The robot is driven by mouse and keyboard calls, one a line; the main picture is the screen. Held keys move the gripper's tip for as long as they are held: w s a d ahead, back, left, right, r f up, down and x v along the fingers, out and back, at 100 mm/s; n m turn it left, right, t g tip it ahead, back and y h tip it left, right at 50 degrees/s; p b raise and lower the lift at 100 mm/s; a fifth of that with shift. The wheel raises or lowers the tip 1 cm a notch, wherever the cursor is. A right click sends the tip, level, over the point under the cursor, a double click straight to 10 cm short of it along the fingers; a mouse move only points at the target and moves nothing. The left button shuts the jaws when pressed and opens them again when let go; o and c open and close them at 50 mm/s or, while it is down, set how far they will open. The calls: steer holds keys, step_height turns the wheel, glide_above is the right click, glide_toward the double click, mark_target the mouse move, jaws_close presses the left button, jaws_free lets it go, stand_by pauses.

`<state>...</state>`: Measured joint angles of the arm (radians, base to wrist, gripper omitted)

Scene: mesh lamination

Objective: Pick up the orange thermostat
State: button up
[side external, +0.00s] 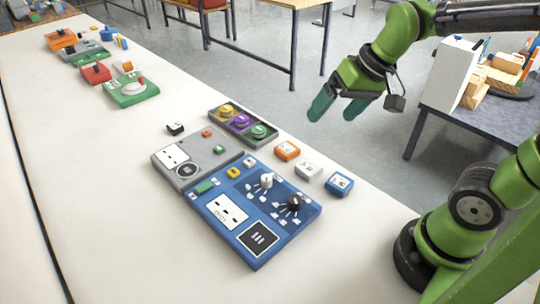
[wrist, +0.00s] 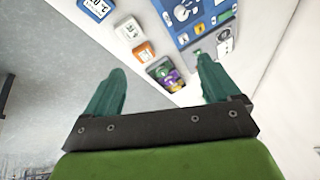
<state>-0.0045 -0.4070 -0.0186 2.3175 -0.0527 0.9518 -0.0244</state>
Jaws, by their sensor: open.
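The orange thermostat (side external: 287,151) is a small orange block with a white face. It lies on the white table beside the grey and blue boards, between the knob panel and a white block. In the wrist view the orange thermostat (wrist: 144,52) shows beyond and between my fingers. My gripper (side external: 338,112) has teal fingers, spread apart and empty. It hangs in the air past the table's right edge, above and to the right of the thermostat. In the wrist view my gripper (wrist: 162,82) shows both fingers apart with nothing between them.
A white block (side external: 308,170) and a blue block (side external: 339,184) lie in a row with the thermostat. A panel with yellow, purple and green knobs (side external: 242,122) lies close by. The blue board (side external: 274,238) and grey board (side external: 178,179) lie left.

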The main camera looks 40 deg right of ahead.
steer(key=w+d+f+n+g+h, duration=0.1)
steer(key=w+d+f+g, duration=0.15)
steer(key=w, duration=0.45)
steer(key=w+d+f+n+g+h, duration=0.15)
steer(key=w+f, duration=0.25)
steer(key=w, duration=0.4)
glide_above(287, 147)
steer(key=s, duration=0.1)
steer(key=shift+n+g+y, duration=0.25)
steer(key=shift+g+y, duration=0.1)
steer(key=shift+g, duration=0.05)
steer(key=f, duration=0.8)
steer(key=shift+a+f, duration=0.2)
steer(key=shift+f, duration=0.15)
steer(key=shift+w+d+f, duration=0.1)
steer(key=shift+w+f, duration=0.1)
steer(key=shift+f, duration=1.45)
steer(key=shift+w+d+f, duration=0.1)
steer(key=shift+w+f, duration=0.1)
steer(key=shift+f, duration=1.4)
steer(key=c, duration=1.1)
steer(key=shift+c, duration=0.5)
steer(key=shift+r, duration=0.2)
